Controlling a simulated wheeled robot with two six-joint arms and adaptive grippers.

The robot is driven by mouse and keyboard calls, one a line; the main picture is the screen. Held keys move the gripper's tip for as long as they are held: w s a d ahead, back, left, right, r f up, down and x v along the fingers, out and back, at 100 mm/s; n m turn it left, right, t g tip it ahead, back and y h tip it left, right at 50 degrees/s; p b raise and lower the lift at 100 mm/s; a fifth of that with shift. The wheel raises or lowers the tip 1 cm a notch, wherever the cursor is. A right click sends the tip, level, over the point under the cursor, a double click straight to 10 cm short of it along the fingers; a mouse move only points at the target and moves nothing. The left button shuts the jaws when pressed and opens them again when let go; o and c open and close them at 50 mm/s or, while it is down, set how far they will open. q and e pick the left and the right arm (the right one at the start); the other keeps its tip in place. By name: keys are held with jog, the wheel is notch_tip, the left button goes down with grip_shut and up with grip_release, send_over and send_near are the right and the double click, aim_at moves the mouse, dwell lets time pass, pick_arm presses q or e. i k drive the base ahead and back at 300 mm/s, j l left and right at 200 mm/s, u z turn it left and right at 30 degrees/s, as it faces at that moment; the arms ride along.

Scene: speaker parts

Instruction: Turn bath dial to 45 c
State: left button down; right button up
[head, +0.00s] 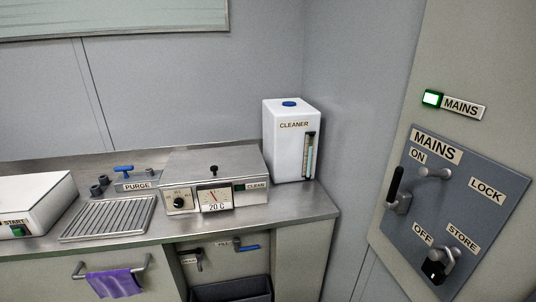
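The bath (238,165) is a grey metal box on the counter with a black lid knob on top. On its front, at left, is the bath dial (179,203), a round black knob on a pale plate with small marks too fine to read. Right of the dial is a gauge (214,197) with a red needle and a "20 C" readout below it. Neither of my grippers is in view, and nothing touches the dial.
The counter (90,245) holds a white START box (36,198), a slatted drain rack (112,217), a blue-handled PURGE valve (124,168) and a white CLEANER tank (291,145). A purple cloth (115,283) hangs on a handle. A MAINS panel (450,205) stands at right.

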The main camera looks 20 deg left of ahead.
aim_at(179, 202)
jog(key=u, duration=1.35)
